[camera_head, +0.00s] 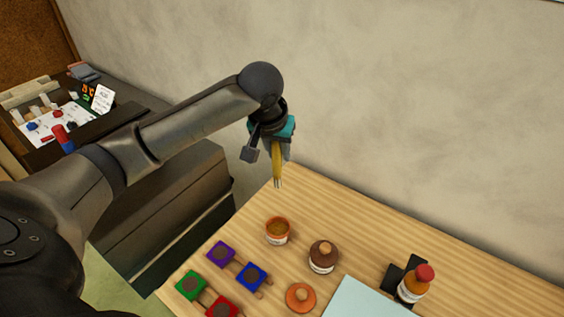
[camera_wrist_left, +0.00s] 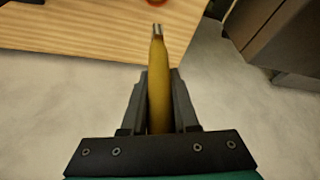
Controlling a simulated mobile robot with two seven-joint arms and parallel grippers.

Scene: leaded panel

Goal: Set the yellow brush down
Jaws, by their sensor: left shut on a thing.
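The yellow brush (camera_head: 277,163) hangs in my left gripper (camera_head: 276,152), pointing down, in the head view. The gripper is shut on it, above the far left corner of the wooden table (camera_head: 300,192). In the left wrist view the yellow brush (camera_wrist_left: 157,85) lies between the two dark fingers of the left gripper (camera_wrist_left: 159,88), with its tip toward the table edge (camera_wrist_left: 95,30). The brush looks clear of the table. My right gripper is not in view.
An open orange jar (camera_head: 278,232), a brown-lidded jar (camera_head: 322,257) and an orange lid (camera_head: 300,297) stand on the table. Several coloured blocks (camera_head: 221,254) sit at the front left. A bottle (camera_head: 414,285) stands right, by a pale blue sheet (camera_head: 366,301). The far right surface is clear.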

